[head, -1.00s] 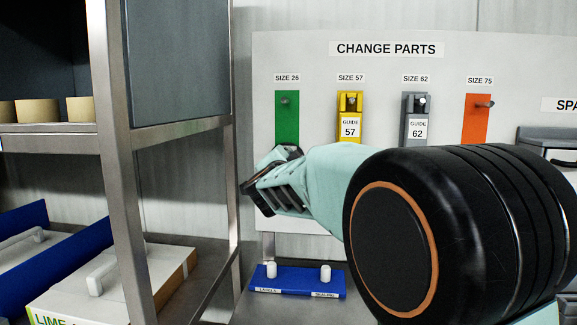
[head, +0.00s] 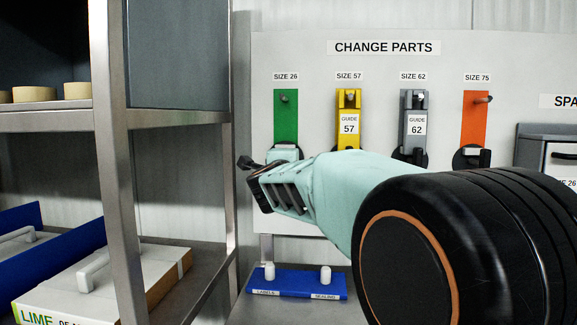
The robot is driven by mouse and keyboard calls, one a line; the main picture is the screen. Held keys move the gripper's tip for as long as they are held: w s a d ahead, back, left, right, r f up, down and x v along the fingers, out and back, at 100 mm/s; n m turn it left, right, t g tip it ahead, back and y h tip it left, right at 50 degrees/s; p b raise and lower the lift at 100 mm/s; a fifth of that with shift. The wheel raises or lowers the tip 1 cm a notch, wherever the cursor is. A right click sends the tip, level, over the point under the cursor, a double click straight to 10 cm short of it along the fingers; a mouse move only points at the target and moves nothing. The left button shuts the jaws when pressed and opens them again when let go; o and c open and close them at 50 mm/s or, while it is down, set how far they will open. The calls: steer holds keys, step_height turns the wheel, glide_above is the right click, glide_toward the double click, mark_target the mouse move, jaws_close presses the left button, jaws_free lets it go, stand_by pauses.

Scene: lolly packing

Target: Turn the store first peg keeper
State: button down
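The change parts board (head: 440,70) faces me with a row of labelled pegs. The first peg (head: 284,98), under SIZE 26, sticks out of a green strip (head: 286,120) and carries no guide. A yellow guide 57 (head: 349,130) hangs under SIZE 57 and a grey guide 62 (head: 415,125) under SIZE 62. An orange strip (head: 475,118) with a bare peg is under SIZE 75. Dark round pieces (head: 472,157) show low on the board; I cannot tell which piece is a keeper. My gripper (head: 250,171) is below and left of the green strip, its fingers unclear.
A metal shelf rack (head: 115,160) stands close on the left, with a white LIME box (head: 120,283) on its lower shelf. A blue tray (head: 297,281) with two white knobs lies below my gripper. A grey cabinet (head: 545,150) is at the right.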

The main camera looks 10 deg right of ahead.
stand_by(0.5)
steer(key=c, duration=1.9)
jaws_free()
steer(key=v, duration=0.7)
steer(key=shift+s+a, duration=0.1)
steer(key=shift+s, duration=0.15)
